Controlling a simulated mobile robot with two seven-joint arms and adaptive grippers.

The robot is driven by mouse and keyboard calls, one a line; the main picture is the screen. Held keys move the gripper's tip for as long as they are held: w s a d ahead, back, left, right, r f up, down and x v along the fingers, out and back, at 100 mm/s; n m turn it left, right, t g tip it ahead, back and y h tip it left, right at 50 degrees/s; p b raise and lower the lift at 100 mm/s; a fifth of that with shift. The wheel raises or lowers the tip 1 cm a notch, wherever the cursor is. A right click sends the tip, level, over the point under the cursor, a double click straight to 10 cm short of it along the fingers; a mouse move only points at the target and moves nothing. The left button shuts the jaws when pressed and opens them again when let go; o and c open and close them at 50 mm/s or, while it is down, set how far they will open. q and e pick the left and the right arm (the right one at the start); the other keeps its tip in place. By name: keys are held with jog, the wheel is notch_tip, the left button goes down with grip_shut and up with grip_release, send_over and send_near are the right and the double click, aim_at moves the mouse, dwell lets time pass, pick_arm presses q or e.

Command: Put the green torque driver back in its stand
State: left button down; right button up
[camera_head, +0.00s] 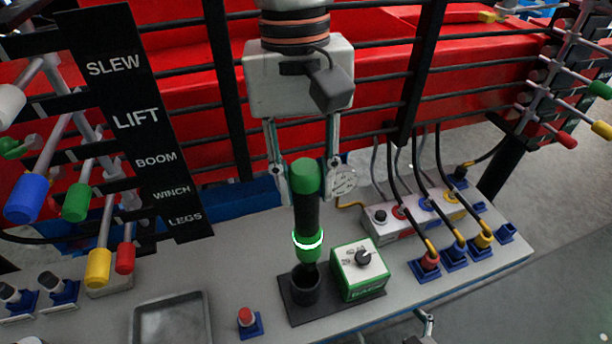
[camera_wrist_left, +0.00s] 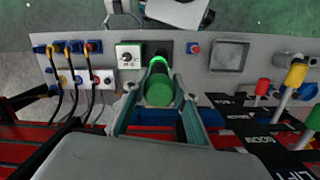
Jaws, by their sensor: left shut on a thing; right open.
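The torque driver (camera_head: 307,215) is black with a green cap and a glowing green ring, and hangs nearly upright. My left gripper (camera_head: 307,186) is shut on its upper part; the green cap also shows between the fingers in the left wrist view (camera_wrist_left: 159,88). The stand has a dark base (camera_head: 293,317) with a round black cup (camera_head: 306,288). The driver's lower end is at the cup's back rim in the picture; I cannot tell whether it is inside. My right gripper (camera_head: 425,323) is partly in view at the bottom edge, open and away from the stand.
A green and white dial box (camera_head: 352,282) stands right beside the cup. A red button (camera_head: 246,317) and grey tray (camera_head: 172,322) are left. Cabled plugs (camera_head: 430,260) are right. Levers (camera_head: 97,268) and a red crane frame (camera_head: 180,95) border the bench.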

pick_arm(q)
jog(key=shift+r, duration=0.1)
jog(key=shift+r+p, duration=0.2)
jog(key=shift+p, duration=0.6)
jog(key=shift+f, duration=0.15)
jog(key=shift+f+b, duration=0.35)
jog(key=shift+f, duration=0.15)
jog(key=shift+f+b, duration=0.35)
jog(key=shift+f, duration=0.55)
jog(key=shift+r+p, duration=0.1)
jog(key=shift+p, duration=0.2)
jog(key=shift+m+y+p, duration=0.3)
jog(key=shift+m+p, duration=0.55)
jog(key=shift+m, duration=0.05)
